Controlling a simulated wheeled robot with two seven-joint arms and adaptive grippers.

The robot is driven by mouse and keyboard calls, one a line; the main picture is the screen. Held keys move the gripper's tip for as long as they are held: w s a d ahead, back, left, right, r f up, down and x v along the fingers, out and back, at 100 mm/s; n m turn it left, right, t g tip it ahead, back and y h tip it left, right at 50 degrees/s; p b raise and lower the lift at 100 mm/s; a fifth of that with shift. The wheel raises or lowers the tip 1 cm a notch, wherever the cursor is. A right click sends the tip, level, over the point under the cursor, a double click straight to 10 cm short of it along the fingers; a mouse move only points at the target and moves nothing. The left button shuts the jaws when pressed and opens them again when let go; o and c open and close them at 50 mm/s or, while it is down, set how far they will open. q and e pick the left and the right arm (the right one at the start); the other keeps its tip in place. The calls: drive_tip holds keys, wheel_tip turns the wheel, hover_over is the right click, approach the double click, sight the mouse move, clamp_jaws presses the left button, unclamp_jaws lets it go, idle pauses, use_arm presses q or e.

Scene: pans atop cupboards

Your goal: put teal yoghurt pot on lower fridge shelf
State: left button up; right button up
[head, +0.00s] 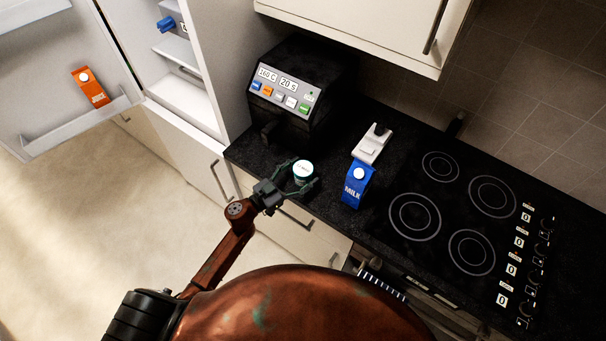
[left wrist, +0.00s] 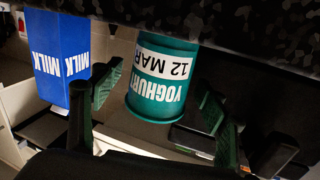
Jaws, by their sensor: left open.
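The teal yoghurt pot (head: 302,173) with a white lid stands upright near the front edge of the black counter (head: 332,172). My left gripper (head: 300,178) is open, with its fingers on either side of the pot. In the left wrist view the pot (left wrist: 160,80), labelled YOGHURT 12 MAR, shows between the two green-padded fingers, with gaps beside it. The fridge (head: 183,95) stands open at the upper left; its lower shelf (head: 185,98) looks bare where visible. My right gripper is not in view.
A blue milk carton (head: 355,187) stands right of the pot, also in the left wrist view (left wrist: 62,65). A black oven-like appliance (head: 297,95) stands behind. The open fridge door (head: 55,75) holds an orange carton (head: 91,88). A hob (head: 455,205) is at right.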

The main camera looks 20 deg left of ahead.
use_arm(q)
drive_tip(key=shift+w+d, duration=0.1)
drive_tip(key=shift+w, duration=0.05)
drive_tip(key=shift+c, duration=0.6)
drive_tip(key=c, duration=1.3)
